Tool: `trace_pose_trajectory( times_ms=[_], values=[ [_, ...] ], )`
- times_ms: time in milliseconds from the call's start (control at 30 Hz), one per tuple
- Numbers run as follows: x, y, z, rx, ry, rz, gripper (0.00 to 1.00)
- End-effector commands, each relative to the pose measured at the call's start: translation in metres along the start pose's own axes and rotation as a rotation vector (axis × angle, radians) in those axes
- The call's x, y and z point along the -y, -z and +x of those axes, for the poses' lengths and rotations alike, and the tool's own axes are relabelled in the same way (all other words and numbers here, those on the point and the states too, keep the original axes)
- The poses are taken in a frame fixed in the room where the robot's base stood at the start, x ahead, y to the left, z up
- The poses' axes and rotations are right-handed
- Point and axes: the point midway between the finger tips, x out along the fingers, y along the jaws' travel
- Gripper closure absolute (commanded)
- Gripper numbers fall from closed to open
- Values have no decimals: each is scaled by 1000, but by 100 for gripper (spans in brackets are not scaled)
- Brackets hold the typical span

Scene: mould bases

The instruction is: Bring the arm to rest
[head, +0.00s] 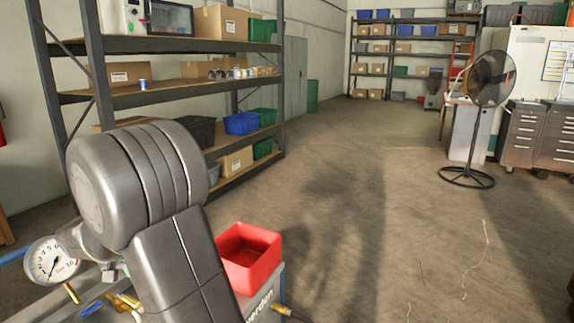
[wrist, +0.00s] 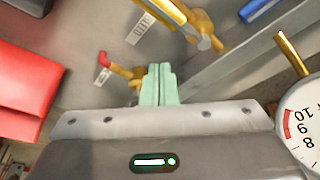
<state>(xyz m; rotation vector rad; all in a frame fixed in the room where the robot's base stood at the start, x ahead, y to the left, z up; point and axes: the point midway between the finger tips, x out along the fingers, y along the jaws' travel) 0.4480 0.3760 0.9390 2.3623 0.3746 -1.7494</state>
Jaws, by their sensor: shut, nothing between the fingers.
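My gripper (wrist: 160,84) shows in the wrist view with its two pale green fingers pressed together and nothing between them. In the head view my arm is folded at the lower left, and its gripper end is hidden. Below the fingers in the wrist view lies a grey surface with a brass fitting with a red end (wrist: 122,70) and a yellow-handled tool (wrist: 170,12). I cannot tell whether the fingers touch anything.
A red bin (head: 250,258) stands beside my arm, and a pressure gauge (head: 52,260) is at the left. A shelf rack (head: 180,95) with boxes and bins stands behind. A black fan (head: 490,80) stands at the right. The middle floor is clear.

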Motion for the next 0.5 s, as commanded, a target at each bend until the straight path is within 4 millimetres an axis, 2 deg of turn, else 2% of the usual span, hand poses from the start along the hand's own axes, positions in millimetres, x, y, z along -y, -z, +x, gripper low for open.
trace_pose_trajectory(
  times_ms=[333,500],
  values=[
    [-10,16,18,-37,60,-204,100],
    [-7,21,19,-39,90,-296,100]
  ],
)
